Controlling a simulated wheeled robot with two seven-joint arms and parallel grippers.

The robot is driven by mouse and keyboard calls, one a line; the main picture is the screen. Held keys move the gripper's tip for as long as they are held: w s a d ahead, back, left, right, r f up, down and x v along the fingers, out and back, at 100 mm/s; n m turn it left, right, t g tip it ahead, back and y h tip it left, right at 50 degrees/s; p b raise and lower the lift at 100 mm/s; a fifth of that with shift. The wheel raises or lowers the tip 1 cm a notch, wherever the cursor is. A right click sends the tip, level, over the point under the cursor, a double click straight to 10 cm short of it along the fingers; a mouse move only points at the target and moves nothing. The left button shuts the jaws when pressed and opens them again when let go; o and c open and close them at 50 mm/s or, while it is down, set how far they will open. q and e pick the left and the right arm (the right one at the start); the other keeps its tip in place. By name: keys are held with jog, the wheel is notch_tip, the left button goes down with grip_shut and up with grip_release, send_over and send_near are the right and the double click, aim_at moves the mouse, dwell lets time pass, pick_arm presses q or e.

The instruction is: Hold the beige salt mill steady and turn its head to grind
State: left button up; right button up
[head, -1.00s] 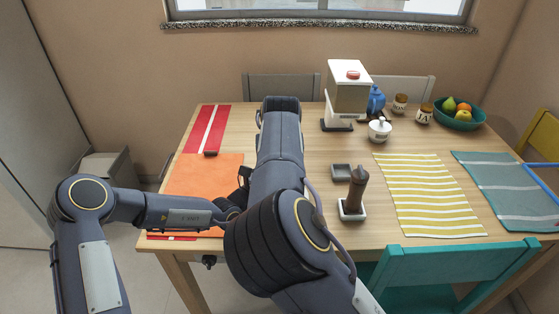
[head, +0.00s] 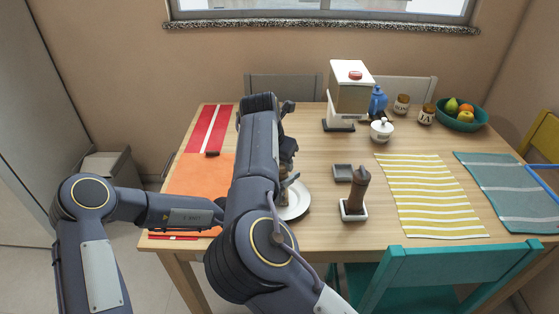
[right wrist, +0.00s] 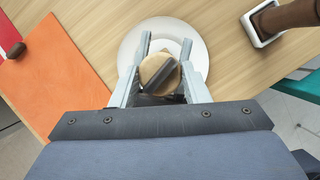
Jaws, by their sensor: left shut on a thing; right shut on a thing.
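The beige salt mill shows in the right wrist view as a round tan top (right wrist: 151,66) between the fingers of my right gripper (right wrist: 164,68), which is shut on it. A dark grey bar crosses that top; I cannot tell what it is. A white plate (right wrist: 132,48) lies beneath, and its right part (head: 298,204) shows in the head view. There my right arm hides most of the mill and the grip. My left arm comes in from the left and passes behind my right arm, which hides the left gripper.
A dark brown mill (head: 357,188) stands in a white holder (head: 352,213) to the right, with a small grey dish (head: 342,172) behind it. An orange mat (head: 198,178) lies left and a yellow striped mat (head: 430,195) right. A teal chair (head: 430,270) is in front.

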dwell(0.3)
jog(key=o, duration=1)
jog(key=v, duration=1.2)
